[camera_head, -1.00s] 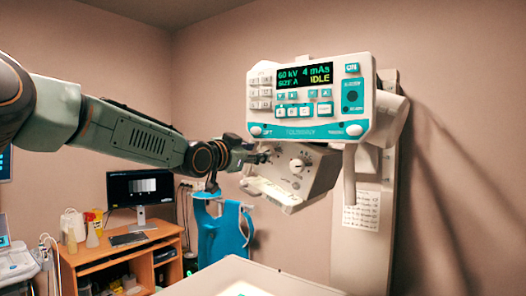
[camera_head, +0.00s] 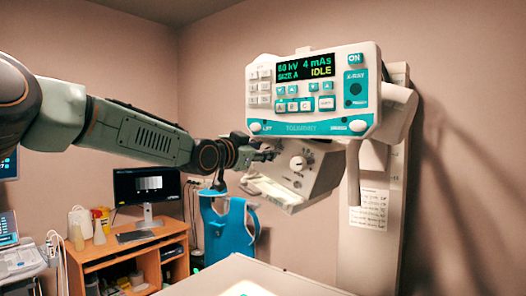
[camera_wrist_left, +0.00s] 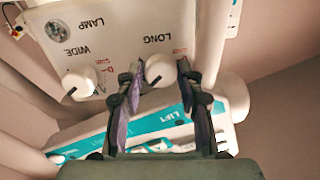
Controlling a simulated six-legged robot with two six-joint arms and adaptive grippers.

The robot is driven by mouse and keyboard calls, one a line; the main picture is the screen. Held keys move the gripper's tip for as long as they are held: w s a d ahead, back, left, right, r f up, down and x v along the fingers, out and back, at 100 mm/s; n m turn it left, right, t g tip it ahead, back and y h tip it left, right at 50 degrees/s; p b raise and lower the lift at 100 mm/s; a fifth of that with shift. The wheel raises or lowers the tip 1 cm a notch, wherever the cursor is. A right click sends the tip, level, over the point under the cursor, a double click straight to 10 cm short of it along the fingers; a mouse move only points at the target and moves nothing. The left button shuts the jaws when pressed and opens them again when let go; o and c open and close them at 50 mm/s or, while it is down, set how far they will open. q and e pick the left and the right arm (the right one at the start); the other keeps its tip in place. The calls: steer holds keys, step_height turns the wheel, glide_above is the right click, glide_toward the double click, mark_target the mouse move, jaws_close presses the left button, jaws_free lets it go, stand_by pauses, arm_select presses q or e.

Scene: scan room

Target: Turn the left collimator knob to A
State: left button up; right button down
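The collimator box (camera_head: 305,185) hangs under the control console, with its right white knob (camera_head: 298,163) in plain sight in the head view. My left gripper (camera_head: 268,154) is in front of the left part of the box and hides the left knob there. In the left wrist view, which is upside down, the left knob (camera_wrist_left: 160,70) is white and sits by the word LONG. The fingers of my left gripper (camera_wrist_left: 160,75) are open on either side of it, with small gaps showing. The other knob (camera_wrist_left: 78,82), by WIDE, is outside the fingers. My right gripper is out of view.
The console (camera_head: 313,95) with its IDLE display sits just above the box. A white table (camera_head: 235,272) lies below. A blue apron (camera_head: 228,230) hangs behind, and a desk (camera_head: 125,250) with a monitor (camera_head: 147,186) stands at the back left.

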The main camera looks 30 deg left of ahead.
arm_select(q)
steer(key=shift+s+a+r, duration=0.15)
steer(key=shift+s+r, duration=0.2)
steer(key=shift+s, duration=0.45)
steer(key=shift+c, duration=2.2)
steer(key=shift+w+f, duration=0.1)
steer(key=shift+w, duration=0.15)
steer(key=shift+c, duration=0.8)
steer(key=shift+d, duration=0.2)
jaws_close()
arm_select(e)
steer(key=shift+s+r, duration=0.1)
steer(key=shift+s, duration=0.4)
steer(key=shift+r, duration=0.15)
